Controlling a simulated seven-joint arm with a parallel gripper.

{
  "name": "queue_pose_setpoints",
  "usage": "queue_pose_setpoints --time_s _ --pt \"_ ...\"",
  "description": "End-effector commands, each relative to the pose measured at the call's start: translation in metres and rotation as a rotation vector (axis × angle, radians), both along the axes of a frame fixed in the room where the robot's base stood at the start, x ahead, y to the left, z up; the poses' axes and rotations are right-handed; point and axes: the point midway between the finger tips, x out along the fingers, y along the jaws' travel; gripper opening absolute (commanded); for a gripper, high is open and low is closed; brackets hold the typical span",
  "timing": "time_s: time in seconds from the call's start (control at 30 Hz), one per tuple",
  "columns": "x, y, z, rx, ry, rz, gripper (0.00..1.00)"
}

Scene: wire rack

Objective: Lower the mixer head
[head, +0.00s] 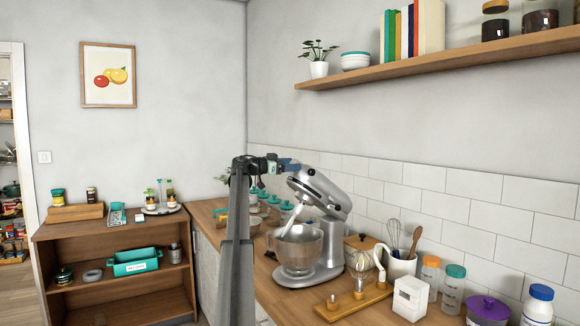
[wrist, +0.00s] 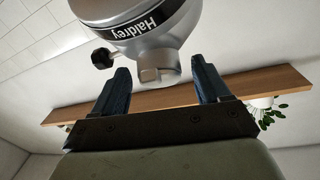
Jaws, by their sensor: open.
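The silver stand mixer (head: 328,240) stands on the wooden counter with its mixer head (head: 322,193) tilted up. A beater hangs from the head toward the metal bowl (head: 297,250). My gripper (head: 290,163) is at the raised front end of the head. In the wrist view, my gripper (wrist: 160,82) is open. Its two dark blue fingers stand on either side of the small front hub of the mixer head (wrist: 150,22). I cannot tell whether either finger touches it. A black knob shows on the head's side.
A tray with a whisk stand (head: 357,300), a white timer (head: 410,298), a utensil crock (head: 400,265) and several jars crowd the counter to the mixer's right. Teal-lidded canisters (head: 286,207) stand behind the bowl. A wall shelf (head: 440,58) runs above.

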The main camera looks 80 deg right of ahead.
Motion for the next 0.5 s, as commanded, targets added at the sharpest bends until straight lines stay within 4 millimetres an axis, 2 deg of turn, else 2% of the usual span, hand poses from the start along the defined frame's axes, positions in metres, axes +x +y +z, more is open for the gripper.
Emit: queue_pose_setpoints --time_s 0.07,0.5 --pt "-0.0001 0.0001 0.0000 0.000 0.000 0.000 0.73" --pt "0.0001 0.0000 0.0000 0.000 0.000 0.000 0.31"
